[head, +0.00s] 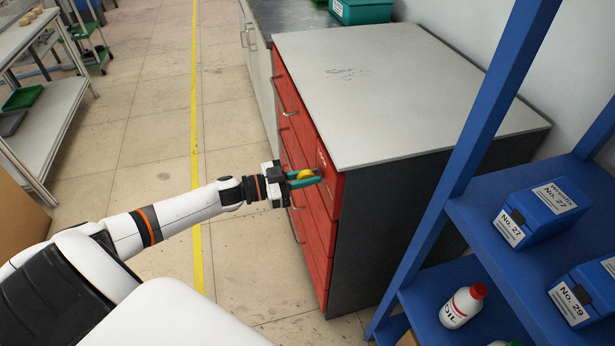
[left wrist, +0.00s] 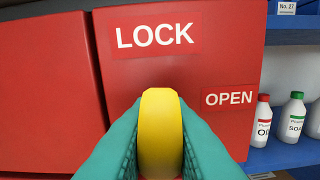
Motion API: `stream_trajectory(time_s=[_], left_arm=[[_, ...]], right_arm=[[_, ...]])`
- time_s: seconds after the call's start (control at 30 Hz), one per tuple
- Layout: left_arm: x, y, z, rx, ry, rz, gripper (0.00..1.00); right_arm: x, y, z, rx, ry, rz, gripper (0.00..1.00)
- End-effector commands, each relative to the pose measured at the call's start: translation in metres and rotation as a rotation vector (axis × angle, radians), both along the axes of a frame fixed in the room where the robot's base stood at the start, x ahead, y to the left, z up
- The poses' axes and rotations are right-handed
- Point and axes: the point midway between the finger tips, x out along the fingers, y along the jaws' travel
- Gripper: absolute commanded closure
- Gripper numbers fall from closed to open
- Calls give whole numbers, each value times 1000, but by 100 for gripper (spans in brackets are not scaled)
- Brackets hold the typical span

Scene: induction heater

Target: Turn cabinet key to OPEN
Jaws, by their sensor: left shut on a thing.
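The red cabinet (head: 333,190) stands right of centre in the head view, under a pale grey top. My left gripper (head: 306,179) is at its red front, near the right end. The gripper is shut on the yellow key (head: 306,174). In the left wrist view the key (left wrist: 161,130) stands upright between the two teal fingers, its top towards the LOCK label (left wrist: 156,36). The OPEN label (left wrist: 229,97) is to the right of the key. The keyhole is hidden behind the key and fingers. My right gripper is not in view.
A blue shelf (head: 470,220) with labelled blue boxes (head: 540,210) and an oil bottle (head: 463,305) stands close on the right of the cabinet. Drawer handles (head: 284,95) stick out from the red front. The tiled floor left of the cabinet is clear.

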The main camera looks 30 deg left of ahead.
Motion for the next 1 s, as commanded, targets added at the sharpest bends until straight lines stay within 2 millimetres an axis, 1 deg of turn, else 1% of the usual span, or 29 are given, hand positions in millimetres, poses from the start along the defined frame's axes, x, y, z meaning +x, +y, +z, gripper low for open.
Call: stream_trajectory(time_s=[0.17,0.47,1.0], left_arm=[[0,0,0,86,-72,1,100],[0,0,-1,293,-251,1,100],[0,1,-2,685,-585,0,100]], right_arm=[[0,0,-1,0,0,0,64],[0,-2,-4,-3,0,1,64],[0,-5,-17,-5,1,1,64]])
